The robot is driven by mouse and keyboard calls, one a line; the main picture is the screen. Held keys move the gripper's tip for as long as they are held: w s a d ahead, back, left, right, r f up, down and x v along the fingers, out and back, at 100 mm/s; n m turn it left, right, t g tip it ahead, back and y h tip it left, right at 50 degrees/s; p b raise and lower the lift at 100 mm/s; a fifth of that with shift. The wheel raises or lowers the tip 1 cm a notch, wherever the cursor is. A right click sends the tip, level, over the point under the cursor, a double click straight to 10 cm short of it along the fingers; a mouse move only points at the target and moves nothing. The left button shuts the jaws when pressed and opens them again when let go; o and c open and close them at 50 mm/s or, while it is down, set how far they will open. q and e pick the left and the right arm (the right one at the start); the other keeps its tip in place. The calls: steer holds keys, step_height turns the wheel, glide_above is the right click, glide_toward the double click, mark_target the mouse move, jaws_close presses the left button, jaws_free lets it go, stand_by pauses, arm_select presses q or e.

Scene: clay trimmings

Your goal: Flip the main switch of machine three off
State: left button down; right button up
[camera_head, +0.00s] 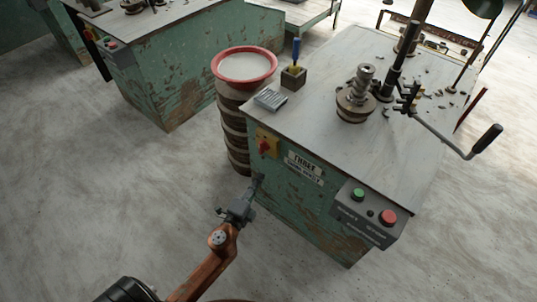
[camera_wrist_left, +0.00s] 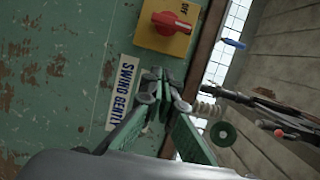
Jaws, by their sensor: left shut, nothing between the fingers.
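Machine three is a worn green cabinet (camera_head: 300,205) with a grey top and a label plate (camera_head: 305,168) reading THREE. Its main switch is a red rotary knob (camera_head: 265,147) on a yellow plate (camera_wrist_left: 154,40), left of the label. The knob (camera_wrist_left: 171,22) shows in the left wrist view, lying roughly left to right in that turned picture, with OFF lettering beside it. My left gripper (camera_head: 257,182) is shut and empty, below the switch near the cabinet's front. In the left wrist view its fingertips (camera_wrist_left: 161,82) are apart from the knob. My right gripper is out of view.
A control box with a green button (camera_head: 358,194) and a red button (camera_head: 388,217) juts from the cabinet's right front. A stack of round containers topped by a red-rimmed basin (camera_head: 244,82) stands close left of the machine. The floor left of my arm is clear.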

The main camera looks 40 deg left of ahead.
mark_target(262, 147)
arm_select(q)
steer(key=shift+d+r, duration=0.15)
steer(key=shift+r, duration=0.7)
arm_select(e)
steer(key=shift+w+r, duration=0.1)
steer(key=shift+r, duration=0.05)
arm_select(q)
steer(key=w+a, duration=0.1)
steer(key=w, duration=0.2)
steer(key=w+a+b, duration=0.1)
steer(key=w+a, duration=0.1)
steer(key=w, duration=0.1)
steer(key=w+a, duration=0.1)
steer(key=w, duration=0.3)
steer(key=shift+a+f, duration=0.2)
steer(key=shift+a, duration=0.2)
steer(key=shift+a+r, duration=0.1)
steer(key=shift+a, duration=0.35)
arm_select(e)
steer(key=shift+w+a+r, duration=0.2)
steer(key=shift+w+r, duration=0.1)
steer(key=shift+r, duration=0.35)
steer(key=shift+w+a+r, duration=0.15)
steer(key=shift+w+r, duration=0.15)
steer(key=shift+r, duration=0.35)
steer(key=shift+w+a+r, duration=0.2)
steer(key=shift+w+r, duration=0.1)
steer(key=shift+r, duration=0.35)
arm_select(q)
steer(key=shift+w+d+r, duration=0.1)
